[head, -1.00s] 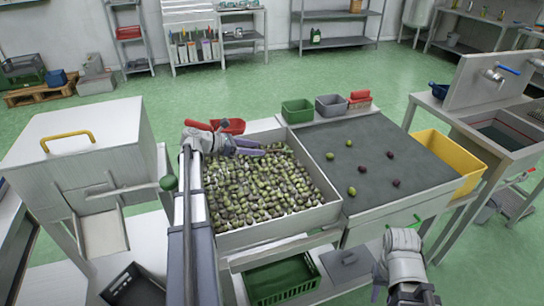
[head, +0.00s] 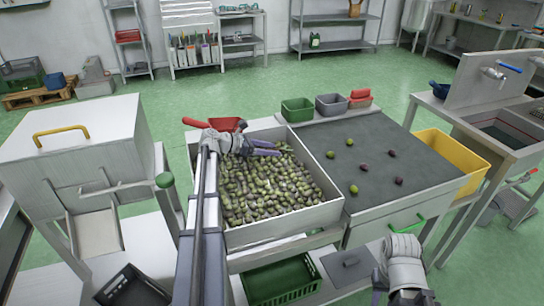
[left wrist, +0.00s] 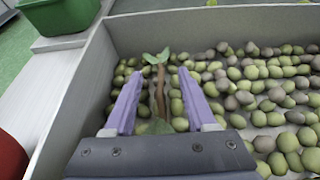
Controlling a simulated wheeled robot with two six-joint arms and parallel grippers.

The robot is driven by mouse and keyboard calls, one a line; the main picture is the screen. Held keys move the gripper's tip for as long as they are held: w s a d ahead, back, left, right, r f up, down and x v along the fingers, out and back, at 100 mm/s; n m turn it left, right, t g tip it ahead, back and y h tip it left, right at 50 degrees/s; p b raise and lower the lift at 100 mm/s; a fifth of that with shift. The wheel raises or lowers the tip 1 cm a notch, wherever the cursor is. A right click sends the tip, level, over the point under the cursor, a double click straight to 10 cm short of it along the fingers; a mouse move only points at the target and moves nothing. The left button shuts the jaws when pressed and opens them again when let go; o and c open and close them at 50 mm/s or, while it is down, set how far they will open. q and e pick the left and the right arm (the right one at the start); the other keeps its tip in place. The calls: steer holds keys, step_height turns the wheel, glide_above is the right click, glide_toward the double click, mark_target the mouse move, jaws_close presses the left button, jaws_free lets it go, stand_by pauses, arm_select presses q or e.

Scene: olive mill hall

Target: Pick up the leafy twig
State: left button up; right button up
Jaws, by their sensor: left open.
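The leafy twig (left wrist: 160,85), a brown stem with green leaves at its far end, shows in the left wrist view among the olives near a corner of the bin. A leaf also shows at its near end, close to the gripper body. My left gripper (left wrist: 158,88) is open, with its two purple fingers on either side of the stem, and nothing is gripped. In the head view my left gripper (head: 268,148) is over the far part of the olive bin (head: 285,243). The twig is hard to make out there. My right gripper (head: 403,297) is partly cut off at the bottom edge.
The bin walls stand close around the left gripper. A red scoop (head: 226,124) lies at the bin's far left corner. A grey sorting surface (head: 385,135) with several loose olives lies to the right. Small green (head: 297,110) and grey (head: 331,105) bins stand behind it.

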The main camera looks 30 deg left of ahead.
arm_select(q)
steer(key=shift+w+d+f, duration=0.15)
steer(key=shift+w+d, duration=0.1)
steer(key=shift+w, duration=0.05)
jaws_close()
stand_by(0.4)
